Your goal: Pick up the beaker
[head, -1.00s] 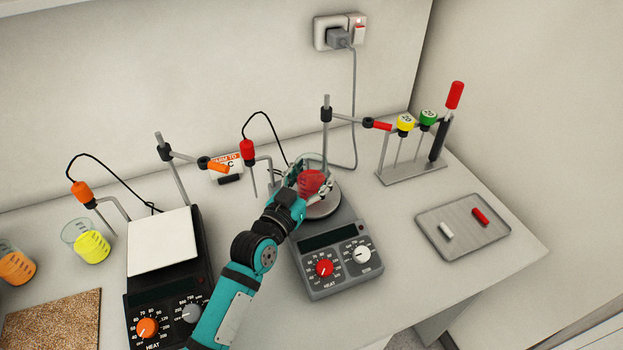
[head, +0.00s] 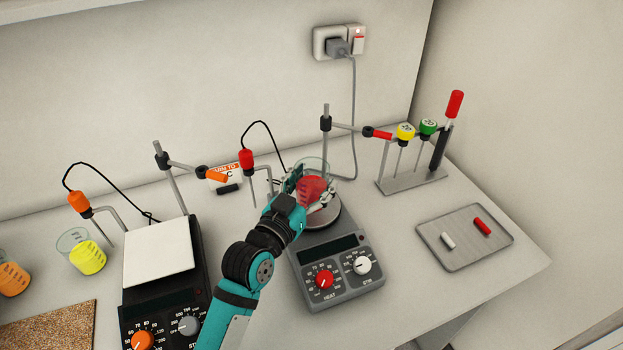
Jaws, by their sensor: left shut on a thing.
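A clear glass beaker with red liquid (head: 313,187) is at the round plate of the grey hotplate stirrer (head: 338,262). My left gripper (head: 308,192) is shut on this beaker from the near left side. The arm covers part of the beaker and of the plate. Whether the beaker's base touches the plate or is slightly above it, I cannot tell. My right gripper does not show.
A red-handled probe (head: 247,160) hangs left of the beaker, and a clamp stand (head: 326,150) rises behind it. A black stirrer (head: 160,250), a yellow-liquid beaker (head: 88,257) and an orange one (head: 12,278) are left. A metal tray (head: 464,255) lies right.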

